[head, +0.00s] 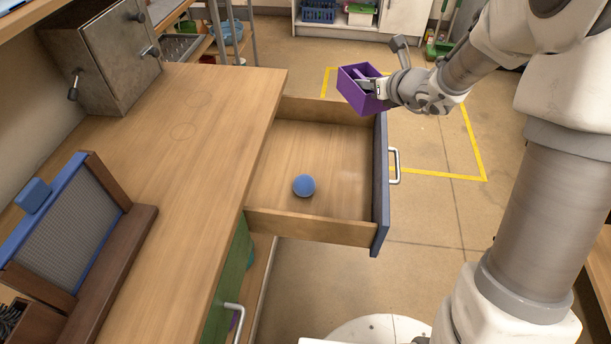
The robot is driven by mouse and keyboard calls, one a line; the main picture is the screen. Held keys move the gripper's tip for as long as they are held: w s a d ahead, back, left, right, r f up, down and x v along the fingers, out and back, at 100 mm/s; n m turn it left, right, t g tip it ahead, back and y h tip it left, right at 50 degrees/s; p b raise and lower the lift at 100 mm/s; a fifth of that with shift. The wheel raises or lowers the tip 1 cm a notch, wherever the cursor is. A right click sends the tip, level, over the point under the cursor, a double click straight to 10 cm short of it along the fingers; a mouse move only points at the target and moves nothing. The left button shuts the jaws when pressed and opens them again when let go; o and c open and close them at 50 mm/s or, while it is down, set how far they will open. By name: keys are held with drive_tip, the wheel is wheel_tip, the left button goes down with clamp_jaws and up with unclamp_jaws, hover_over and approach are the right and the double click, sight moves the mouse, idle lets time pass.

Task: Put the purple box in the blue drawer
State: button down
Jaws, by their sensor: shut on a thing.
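The purple box (351,93) is an open-topped box, held in the air by my gripper (371,86). My gripper is shut on the box's wall, near the far right corner of the drawer. The blue drawer (381,185) is pulled out from the wooden counter and has a blue front with a metal handle (394,165). A blue ball (303,185) lies on the drawer's wooden floor. The box appears above the drawer's far end and front panel; its exact height cannot be told.
The wooden counter (190,190) lies left of the drawer, with a metal cabinet (105,50) at its back and a blue-and-wood framed screen (70,235) at its front left. Most of the open drawer's floor is bare.

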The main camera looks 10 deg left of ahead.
sight(312, 138)
drive_tip(key=w+a+f+n+g+y+b, duration=0.25)
drive_tip(key=w+a+f+b, duration=0.35)
drive_tip(key=w+a, duration=0.55)
drive_tip(key=shift+t+h, duration=0.25)
drive_tip(key=shift+t, duration=0.2)
drive_tip(key=f+b, duration=0.2)
drive_tip(key=f, duration=0.3)
drive_tip(key=s+a+f+b, duration=0.1)
drive_tip(key=f+b, duration=0.2)
drive_tip(key=f, duration=0.3)
drive_tip(key=f+b, duration=0.2)
drive_tip(key=f, duration=0.4)
drive_tip(key=shift+s+a+f, duration=0.2)
drive_tip(key=shift+f, duration=0.05)
drive_tip(key=shift+f+b, duration=0.2)
drive_tip(key=shift+b, duration=0.2)
drive_tip(key=c, duration=0.9)
unclamp_jaws()
